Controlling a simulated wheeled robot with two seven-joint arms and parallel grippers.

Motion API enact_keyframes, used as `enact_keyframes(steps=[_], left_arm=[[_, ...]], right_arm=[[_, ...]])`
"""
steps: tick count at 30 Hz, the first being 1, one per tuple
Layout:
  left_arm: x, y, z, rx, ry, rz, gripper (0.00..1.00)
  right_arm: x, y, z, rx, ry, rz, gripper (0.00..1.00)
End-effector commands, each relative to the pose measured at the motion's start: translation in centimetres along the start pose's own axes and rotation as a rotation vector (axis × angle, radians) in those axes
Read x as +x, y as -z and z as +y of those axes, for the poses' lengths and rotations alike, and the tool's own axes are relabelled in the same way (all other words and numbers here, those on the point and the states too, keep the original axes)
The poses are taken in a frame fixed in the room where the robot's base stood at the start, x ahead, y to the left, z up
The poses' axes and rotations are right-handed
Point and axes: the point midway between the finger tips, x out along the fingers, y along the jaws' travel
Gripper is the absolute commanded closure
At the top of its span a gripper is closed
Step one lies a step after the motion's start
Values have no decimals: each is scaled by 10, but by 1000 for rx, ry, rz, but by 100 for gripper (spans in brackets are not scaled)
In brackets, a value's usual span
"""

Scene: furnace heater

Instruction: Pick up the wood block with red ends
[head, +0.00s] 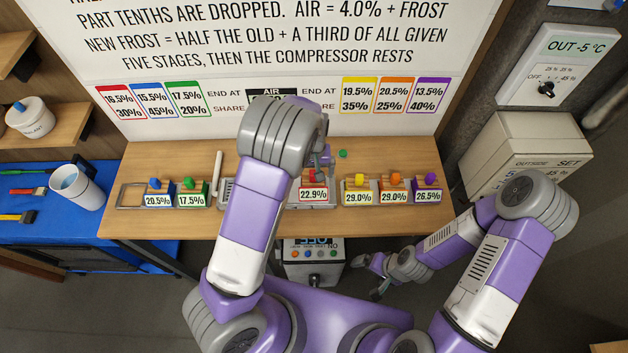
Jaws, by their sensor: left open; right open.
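The wood block with red (313,194) sits on a grey metal stand in the middle of the wooden table, with a 22.9% label on its front. Its top is partly hidden by my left gripper (318,164), which hangs over it, open. I cannot tell whether the fingers touch the block. My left arm covers the part of the table to the left of it. My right gripper (378,287) is low in front of the table, open and away from the blocks.
Blocks with blue (155,185) and green (188,187) knobs stand at left. Yellow (361,182), orange (395,181) and purple (430,182) ones stand close to the right. A control box (313,270) is below the table edge. A white cup (77,188) stands on the blue mat.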

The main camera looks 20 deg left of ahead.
Motion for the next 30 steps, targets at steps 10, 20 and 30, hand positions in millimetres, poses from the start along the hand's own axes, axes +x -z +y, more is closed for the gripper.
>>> enact_keyframes(steps=[10,20,30], left_arm=[[45,-1,1,0,0,-1,0],[47,-1,1,1,-1,1,12],[47,-1,1,0,0,1,64]], right_arm=[[-3,1,-1,0,0,2,0],[-3,1,-1,0,0,2,0],[-3,1,-1,0,0,2,0]])
